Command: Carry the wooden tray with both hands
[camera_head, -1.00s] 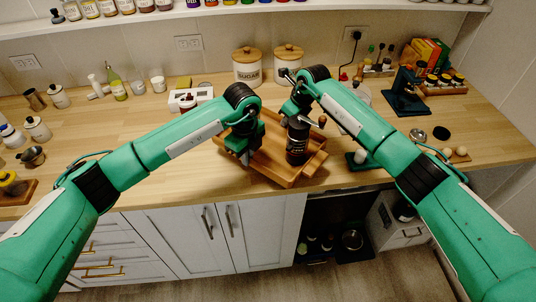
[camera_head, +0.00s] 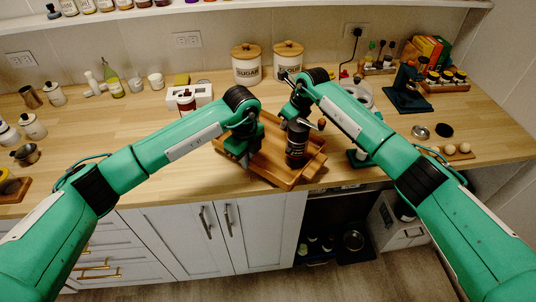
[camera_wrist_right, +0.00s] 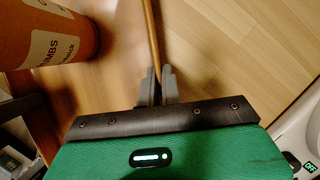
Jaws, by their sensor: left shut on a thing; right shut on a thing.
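The wooden tray (camera_head: 272,172) is in the middle of the head view, its near corner over the counter's front edge. I cannot tell whether it touches the counter. My left gripper (camera_head: 244,160) is shut on the tray's left side. My right gripper (camera_wrist_right: 157,84) is shut on the tray's thin rim, which runs up between its fingers. In the head view its fingertips are largely hidden by my arm and the canister.
Sugar (camera_head: 247,64) and flour (camera_head: 287,62) canisters stand behind the tray. A white box-like object (camera_head: 190,97) is behind left. The wooden counter (camera_head: 110,135) is mostly clear left of the tray.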

